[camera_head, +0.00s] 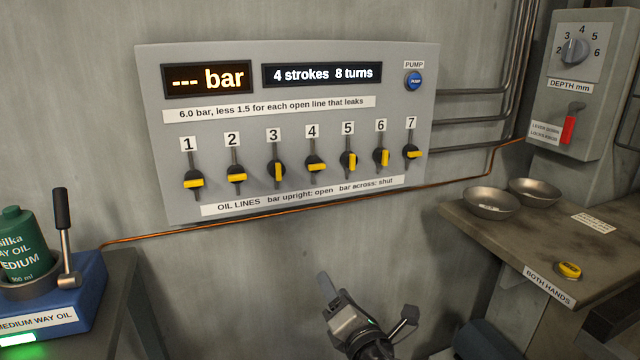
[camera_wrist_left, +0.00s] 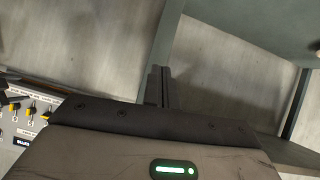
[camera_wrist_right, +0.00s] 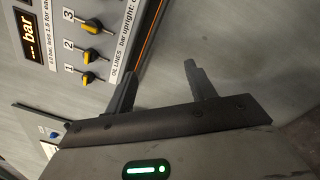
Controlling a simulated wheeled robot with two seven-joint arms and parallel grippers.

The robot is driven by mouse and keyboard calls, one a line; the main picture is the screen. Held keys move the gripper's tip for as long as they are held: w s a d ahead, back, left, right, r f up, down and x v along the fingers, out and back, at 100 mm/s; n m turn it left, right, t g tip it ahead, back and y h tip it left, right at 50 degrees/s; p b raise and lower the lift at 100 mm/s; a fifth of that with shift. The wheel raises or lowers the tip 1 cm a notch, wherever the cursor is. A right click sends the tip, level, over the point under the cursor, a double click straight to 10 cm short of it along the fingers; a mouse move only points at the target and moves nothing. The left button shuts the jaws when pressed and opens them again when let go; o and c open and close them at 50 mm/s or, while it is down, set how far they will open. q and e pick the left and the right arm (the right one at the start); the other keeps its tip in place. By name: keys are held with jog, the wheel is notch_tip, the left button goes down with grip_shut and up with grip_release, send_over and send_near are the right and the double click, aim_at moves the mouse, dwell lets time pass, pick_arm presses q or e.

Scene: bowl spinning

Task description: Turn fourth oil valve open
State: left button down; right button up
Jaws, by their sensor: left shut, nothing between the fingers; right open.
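The fourth oil valve (camera_head: 315,166), under the number 4 on the grey wall panel (camera_head: 290,105), has its yellow bar across. In the head view bars 1, 2 and 7 also lie across, while 3, 5 and 6 stand upright. My right gripper (camera_head: 366,296) is below the panel, clear of the valves. It is open and empty in the right wrist view (camera_wrist_right: 160,75), where valves 1 to 3 show at the upper left. My left gripper (camera_wrist_left: 159,84) is shut and empty in its wrist view; the head view does not show it.
The panel's displays read "--- bar" and "4 strokes 8 turns"; a blue pump button (camera_head: 414,80) sits beside them. A blue oil stand with a lever (camera_head: 62,215) is at left. A shelf with two bowls (camera_head: 489,202) and a yellow button (camera_head: 569,270) is at right.

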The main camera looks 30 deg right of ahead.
aim_at(318, 170)
jog(key=w+d+r+n+t+h, duration=0.1)
jog(key=w+d+r+n+t, duration=0.1)
jog(key=r+n, duration=0.3)
jog(key=w+d+r+n+t, duration=0.2)
jog(key=r+n, duration=0.4)
jog(key=p+x, duration=0.1)
jog(key=x, duration=1.4)
jog(key=shift+w+d+f+p, duration=0.15)
jog(key=shift+p, duration=0.2)
jog(key=shift+m, duration=0.3)
jog(key=c, duration=1)
